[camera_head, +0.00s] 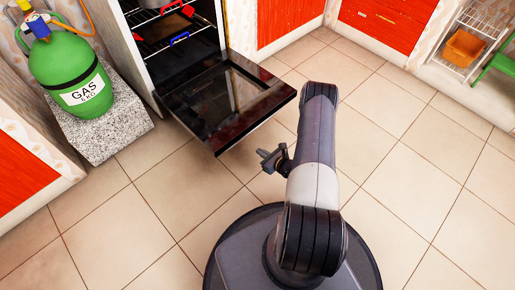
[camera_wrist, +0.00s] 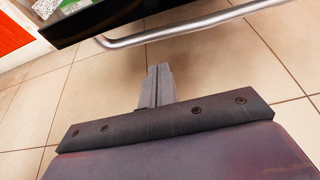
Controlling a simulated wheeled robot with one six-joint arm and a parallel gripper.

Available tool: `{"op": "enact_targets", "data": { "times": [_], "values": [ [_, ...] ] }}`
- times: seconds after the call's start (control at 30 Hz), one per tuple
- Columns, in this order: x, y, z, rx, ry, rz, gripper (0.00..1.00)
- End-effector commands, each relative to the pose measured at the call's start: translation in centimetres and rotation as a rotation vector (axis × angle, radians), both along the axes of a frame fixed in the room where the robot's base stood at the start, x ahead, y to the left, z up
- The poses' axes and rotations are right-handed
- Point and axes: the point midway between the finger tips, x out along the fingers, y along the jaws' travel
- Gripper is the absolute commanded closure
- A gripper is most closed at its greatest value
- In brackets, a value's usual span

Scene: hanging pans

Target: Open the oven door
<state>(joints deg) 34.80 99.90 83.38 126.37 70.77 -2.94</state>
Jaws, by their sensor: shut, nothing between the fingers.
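The oven door (camera_head: 225,98) is folded down, open, and lies low in front of the oven (camera_head: 168,38), its dark glass panel facing up. In the wrist view, the door's black edge (camera_wrist: 105,22) crosses the top, with the silver bar handle (camera_wrist: 185,30) beside it. My gripper (camera_head: 266,160) is just off the door's front edge in the head view, partly hidden by my arm. In the wrist view its fingers (camera_wrist: 157,72) are shut and empty, pointing toward the handle with a gap of floor between. The handle is hidden in the head view.
A green gas cylinder (camera_head: 75,75) stands on a speckled block (camera_head: 105,130) left of the oven. Red drawers (camera_head: 385,22) line the back. Racks with red and blue handles show inside the oven. The tiled floor (camera_head: 415,150) is clear to the right.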

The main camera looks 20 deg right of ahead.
Motion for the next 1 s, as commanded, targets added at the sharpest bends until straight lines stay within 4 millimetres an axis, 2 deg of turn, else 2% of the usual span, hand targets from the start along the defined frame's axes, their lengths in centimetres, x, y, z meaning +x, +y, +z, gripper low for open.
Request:
{"op": "enact_targets", "data": {
  "times": [0.4, 0.5, 0.7, 1.0],
  "values": [
    [7.7, 3.0, -3.6, -0.001, -0.001, 0.006, 1.0],
    [7.6, 2.8, -1.6, 0.001, 0.001, 0.001, 1.0],
    [7.6, 2.8, 0.2, 0.001, 0.002, 0.002, 1.0],
    [7.6, 2.8, 0.8, 0.001, 0.002, 0.002, 1.0]
  ]
}}
